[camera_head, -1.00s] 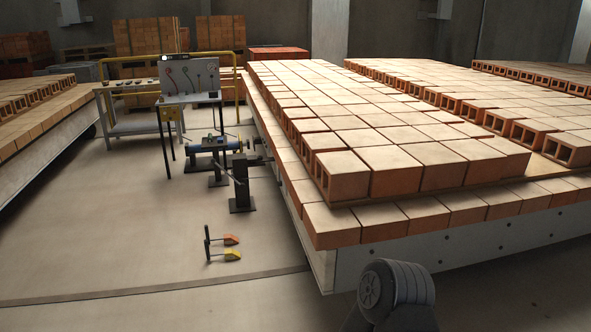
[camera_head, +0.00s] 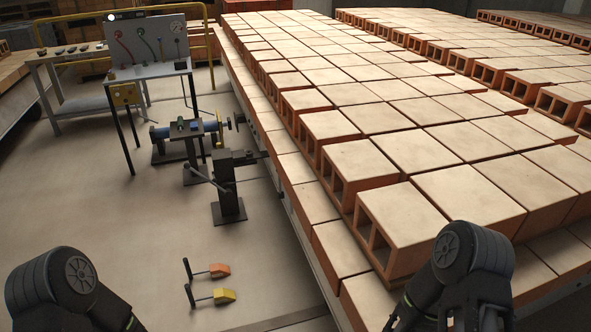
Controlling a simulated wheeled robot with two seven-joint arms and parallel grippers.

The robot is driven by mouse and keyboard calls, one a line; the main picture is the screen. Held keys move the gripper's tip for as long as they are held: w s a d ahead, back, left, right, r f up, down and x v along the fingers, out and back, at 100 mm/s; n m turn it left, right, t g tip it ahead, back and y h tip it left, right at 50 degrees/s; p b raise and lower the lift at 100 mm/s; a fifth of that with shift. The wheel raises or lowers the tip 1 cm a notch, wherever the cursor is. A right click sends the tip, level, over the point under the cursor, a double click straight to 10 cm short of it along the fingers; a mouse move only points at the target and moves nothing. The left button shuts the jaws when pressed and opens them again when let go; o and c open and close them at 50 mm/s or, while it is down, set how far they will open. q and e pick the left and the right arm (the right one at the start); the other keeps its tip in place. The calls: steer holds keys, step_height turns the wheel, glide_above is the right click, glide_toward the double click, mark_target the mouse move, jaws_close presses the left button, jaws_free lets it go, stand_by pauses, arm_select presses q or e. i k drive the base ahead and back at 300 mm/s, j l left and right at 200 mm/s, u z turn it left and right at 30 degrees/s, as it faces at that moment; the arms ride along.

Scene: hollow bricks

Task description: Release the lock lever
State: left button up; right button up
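A black stand (camera_head: 228,208) rises from a square floor plate beside the brick car on the left. A thin dark lever-like bar (camera_head: 205,178) slants from the stand toward the upper left. I cannot tell for certain whether this bar is the lock lever. Behind the stand is a blue cylinder mechanism (camera_head: 165,131) on black supports, with a rod reaching toward the car. Only dark links of my two arms show at the bottom left and bottom right. Neither gripper can be seen, and nothing of mine touches the stand.
Orange (camera_head: 220,270) and yellow (camera_head: 224,295) wedges with black handles lie on the floor before the stand. A gauge panel (camera_head: 150,45) on a table and a yellow rail stand behind. Hollow bricks (camera_head: 400,212) fill the car at right. Floor at left is open.

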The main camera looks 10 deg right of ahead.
mark_target(281, 195)
steer(key=i+j+z, duration=0.1)
steer(key=i, duration=0.3)
steer(key=i+j+u, duration=0.15)
steer(key=i+j, duration=0.2)
steer(key=i, duration=0.15)
steer(key=i+j+u, duration=0.1)
steer(key=i+j, duration=0.2)
steer(key=i, duration=0.2)
steer(key=i+j+u, duration=0.15)
steer(key=i, duration=0.35)
steer(key=i+j+u, duration=0.15)
steer(key=i+j, duration=0.15)
steer(key=i, duration=0.25)
